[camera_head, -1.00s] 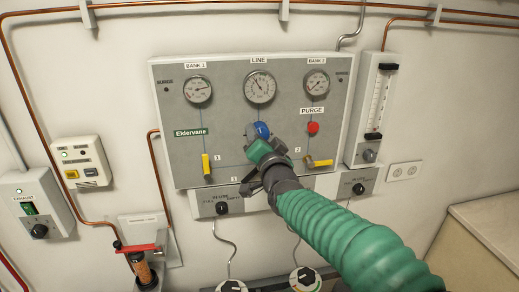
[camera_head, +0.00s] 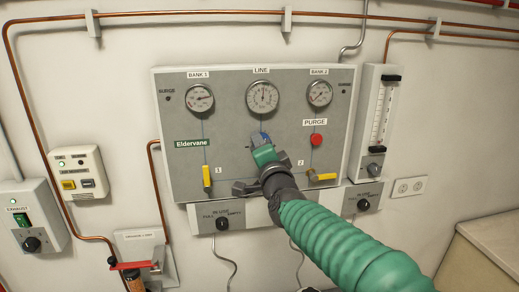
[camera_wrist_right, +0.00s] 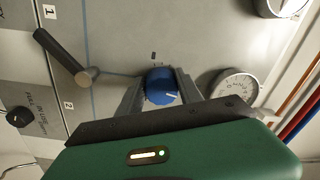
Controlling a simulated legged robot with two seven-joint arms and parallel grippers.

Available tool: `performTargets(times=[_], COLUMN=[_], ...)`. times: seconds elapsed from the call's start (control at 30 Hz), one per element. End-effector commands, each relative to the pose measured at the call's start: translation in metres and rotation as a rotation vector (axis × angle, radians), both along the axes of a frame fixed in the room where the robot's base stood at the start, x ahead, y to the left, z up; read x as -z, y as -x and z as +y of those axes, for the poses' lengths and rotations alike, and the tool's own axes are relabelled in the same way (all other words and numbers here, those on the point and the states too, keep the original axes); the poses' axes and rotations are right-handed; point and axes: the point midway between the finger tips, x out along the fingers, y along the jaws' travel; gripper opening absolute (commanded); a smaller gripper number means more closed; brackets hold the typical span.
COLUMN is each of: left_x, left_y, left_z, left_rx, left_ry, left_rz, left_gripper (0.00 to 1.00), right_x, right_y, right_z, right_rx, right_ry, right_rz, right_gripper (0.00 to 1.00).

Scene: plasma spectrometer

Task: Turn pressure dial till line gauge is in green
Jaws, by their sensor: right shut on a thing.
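The blue pressure dial (camera_head: 260,138) sits on the grey gas panel below the line gauge (camera_head: 262,96). My right gripper (camera_head: 262,150) is shut on this dial, with a finger on either side of it. In the right wrist view the dial (camera_wrist_right: 161,86) shows a white mark pointing right, between the fingertips (camera_wrist_right: 158,88). The line gauge's needle points roughly straight up; any green band is too small to make out. My left gripper is not in view.
Bank gauges (camera_head: 200,98) (camera_head: 319,93) flank the line gauge. A flowmeter (camera_head: 378,120) stands right of the panel.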

Motion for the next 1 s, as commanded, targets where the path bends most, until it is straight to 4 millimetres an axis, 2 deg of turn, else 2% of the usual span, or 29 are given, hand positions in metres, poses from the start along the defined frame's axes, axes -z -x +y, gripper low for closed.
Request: performTargets(times=[0.2,0.23,0.4,0.67,0.77,0.87,1.0], left_x=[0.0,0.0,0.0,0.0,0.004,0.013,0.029], left_y=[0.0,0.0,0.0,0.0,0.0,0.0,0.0], left_z=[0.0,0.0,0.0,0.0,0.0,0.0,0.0], left_rx=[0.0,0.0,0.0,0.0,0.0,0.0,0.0], left_ry=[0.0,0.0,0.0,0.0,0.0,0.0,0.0], left_rz=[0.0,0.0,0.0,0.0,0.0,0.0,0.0], left_gripper=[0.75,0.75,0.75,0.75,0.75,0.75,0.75], right_x=[0.002,0.002,0.002,0.002,0.002,0.005,0.008], right_y=[-0.001,-0.001,-0.001,-0.001,0.005,0.022,0.061], right_z=[-0.002,-0.002,-0.001,0.0,-0.001,-0.005,-0.013], right_rx=[0.003,0.003,0.003,0.001,0.0,0.0,0.001], right_ry=[0.001,0.001,0.002,0.002,0.002,0.002,0.003], right_rz=[0.003,0.003,0.003,0.002,0.0,0.0,-0.002], right_gripper=[0.02,0.44,0.64,0.64,0.64,0.64,0.64])
